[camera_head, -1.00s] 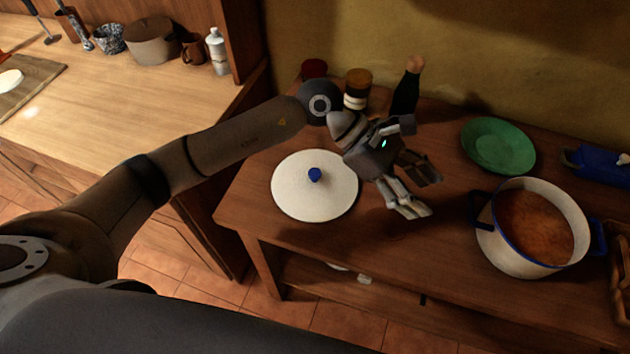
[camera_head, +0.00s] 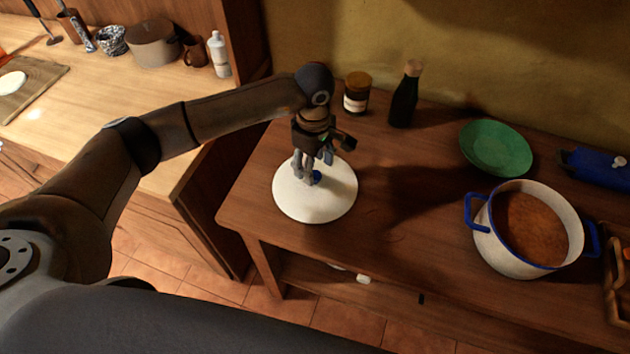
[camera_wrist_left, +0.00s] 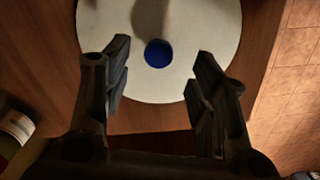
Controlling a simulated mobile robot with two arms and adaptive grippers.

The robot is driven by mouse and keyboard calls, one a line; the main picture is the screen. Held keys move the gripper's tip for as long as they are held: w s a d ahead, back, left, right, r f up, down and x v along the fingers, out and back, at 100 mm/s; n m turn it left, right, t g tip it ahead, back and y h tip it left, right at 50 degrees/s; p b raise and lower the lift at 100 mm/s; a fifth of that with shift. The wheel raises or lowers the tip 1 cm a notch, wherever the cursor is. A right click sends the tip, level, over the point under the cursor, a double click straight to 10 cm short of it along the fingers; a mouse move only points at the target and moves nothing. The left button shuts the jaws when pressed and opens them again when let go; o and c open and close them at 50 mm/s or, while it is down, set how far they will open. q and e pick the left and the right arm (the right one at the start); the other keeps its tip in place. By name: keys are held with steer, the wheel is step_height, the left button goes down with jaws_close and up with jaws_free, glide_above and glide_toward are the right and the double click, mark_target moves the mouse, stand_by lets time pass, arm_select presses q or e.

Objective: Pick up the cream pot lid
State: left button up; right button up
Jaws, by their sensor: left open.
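The cream pot lid (camera_head: 325,205) lies flat on the dark wooden table, a round disc with a blue knob (camera_head: 315,176) at its centre. In the left wrist view the lid (camera_wrist_left: 215,25) fills the upper middle, and its blue knob (camera_wrist_left: 158,53) shows between the fingers. My left gripper (camera_head: 311,172) points down over the lid, with its fingers around or just above the knob. In the left wrist view the left gripper (camera_wrist_left: 158,85) is open, one finger to each side of the knob. I cannot tell whether it touches the lid. My right gripper is not in view.
A cream pot (camera_head: 506,256) with blue handles and reddish-brown contents stands at the right. A green plate (camera_head: 497,148), a dark bottle (camera_head: 404,98) and a jar (camera_head: 356,94) stand toward the back. The table's middle is clear.

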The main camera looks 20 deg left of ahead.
mark_target(315, 174)
arm_select(q)
step_height(315, 174, down, 4)
steer(key=shift+d+r+p, duration=0.15)
steer(key=shift+r+p, duration=0.05)
steer(key=shift+p, duration=0.75)
steer(key=shift+w+f, duration=0.1)
steer(key=shift+f, duration=0.5)
jaws_close()
